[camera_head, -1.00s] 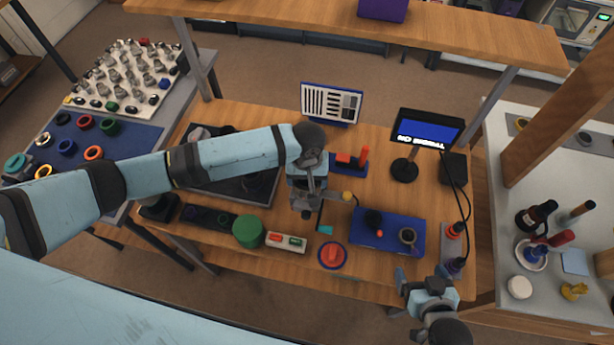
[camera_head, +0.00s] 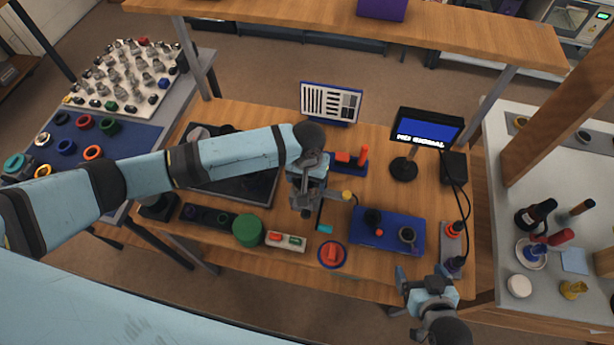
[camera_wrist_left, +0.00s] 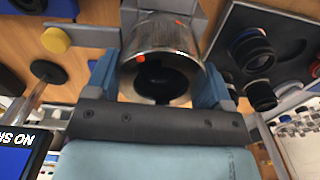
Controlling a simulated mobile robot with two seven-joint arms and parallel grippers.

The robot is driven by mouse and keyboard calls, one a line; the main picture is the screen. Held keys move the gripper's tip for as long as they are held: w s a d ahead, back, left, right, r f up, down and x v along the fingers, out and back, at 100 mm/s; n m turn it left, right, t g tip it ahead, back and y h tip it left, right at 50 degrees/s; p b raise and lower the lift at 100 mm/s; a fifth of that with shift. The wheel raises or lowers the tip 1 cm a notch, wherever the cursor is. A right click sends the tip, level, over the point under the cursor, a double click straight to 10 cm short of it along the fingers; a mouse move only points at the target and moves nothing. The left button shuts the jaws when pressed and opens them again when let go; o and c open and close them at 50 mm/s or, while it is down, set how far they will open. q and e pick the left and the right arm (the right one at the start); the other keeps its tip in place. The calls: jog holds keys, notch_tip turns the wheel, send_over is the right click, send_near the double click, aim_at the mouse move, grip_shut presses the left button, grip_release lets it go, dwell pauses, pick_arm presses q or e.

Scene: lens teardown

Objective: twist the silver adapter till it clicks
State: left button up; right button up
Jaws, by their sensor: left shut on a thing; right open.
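The silver adapter (camera_wrist_left: 160,45) is a metallic ring with a dark hollow and small red marks, between the two blue fingers in the left wrist view. My left gripper (camera_wrist_left: 157,82) is shut on it. In the head view my left gripper (camera_head: 303,197) points down over the middle of the wooden table, and it and the wrist largely hide the adapter. I cannot tell how far the adapter is turned. My right gripper (camera_head: 425,278) is open and empty at the table's front right edge.
A blue mat (camera_head: 365,240) with small parts lies right of the left gripper. A dark tray (camera_head: 255,195) lies under my left arm.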

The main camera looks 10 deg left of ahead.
pick_arm(q)
jog(key=shift+m, duration=1.3)
jog(key=shift+d+m, duration=0.1)
jog(key=shift+m, duration=1.2)
jog(key=shift+m, duration=0.6)
jog(key=shift+c, duration=0.8)
jog(key=o, duration=1.1)
